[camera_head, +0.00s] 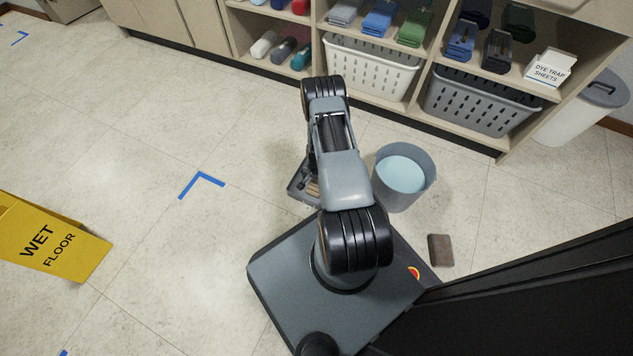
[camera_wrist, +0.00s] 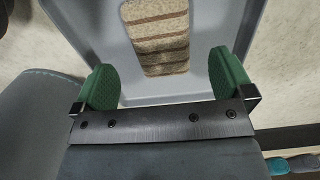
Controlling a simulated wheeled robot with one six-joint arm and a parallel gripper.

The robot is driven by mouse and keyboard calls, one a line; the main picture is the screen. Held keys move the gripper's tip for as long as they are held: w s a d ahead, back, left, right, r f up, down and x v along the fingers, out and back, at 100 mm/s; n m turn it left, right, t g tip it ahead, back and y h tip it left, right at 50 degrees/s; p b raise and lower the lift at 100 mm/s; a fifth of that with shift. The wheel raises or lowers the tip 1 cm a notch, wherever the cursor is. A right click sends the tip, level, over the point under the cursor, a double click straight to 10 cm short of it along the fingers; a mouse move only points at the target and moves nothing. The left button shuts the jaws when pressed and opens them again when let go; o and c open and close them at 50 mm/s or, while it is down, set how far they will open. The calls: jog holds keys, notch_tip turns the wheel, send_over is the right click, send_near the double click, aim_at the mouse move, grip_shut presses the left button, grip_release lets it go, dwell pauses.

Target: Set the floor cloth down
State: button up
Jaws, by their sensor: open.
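A folded beige cloth with brown stripes, which looks like the floor cloth (camera_wrist: 157,38), lies in a shallow grey tray (camera_wrist: 205,25) in the wrist view. My gripper (camera_wrist: 166,78) is open, with its two green fingers apart. The cloth lies just beyond the fingertips, between their lines, and neither finger is seen closed on it. In the head view a small part of the striped cloth (camera_head: 313,187) shows in the tray (camera_head: 297,190) beside my arm. My arm hides the gripper and most of the tray there.
A grey bucket of light blue water (camera_head: 402,175) stands right of my arm. A brown block (camera_head: 440,250) lies on the floor near my base. A yellow wet-floor sign (camera_head: 50,240) is at left. Shelves with baskets (camera_head: 368,68) line the back. The left floor is mostly clear.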

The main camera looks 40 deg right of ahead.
jog(key=w+a+r+n+p, duration=0.1)
jog(key=w+a+r+n, duration=0.1)
jog(key=r, duration=0.9)
jog(key=w+a+r+n+t, duration=0.1)
jog(key=a+r, duration=0.1)
jog(key=r, duration=0.8)
jog(key=w+a+r+n+p, duration=0.1)
jog(key=w+a+r+n, duration=0.15)
jog(key=r, duration=0.85)
jog(key=s+a+r+n, duration=0.3)
jog(key=s+a+r, duration=0.2)
jog(key=s+r, duration=0.3)
jog(key=s+a+r+n+t, duration=0.1)
jog(key=s+a+r+n, duration=0.3)
jog(key=r, duration=0.7)
jog(key=s+a, duration=0.2)
jog(key=s, duration=0.2)
jog(key=shift+r+t, duration=0.3)
jog(key=shift+r, duration=0.05)
jog(key=shift+a, duration=0.1)
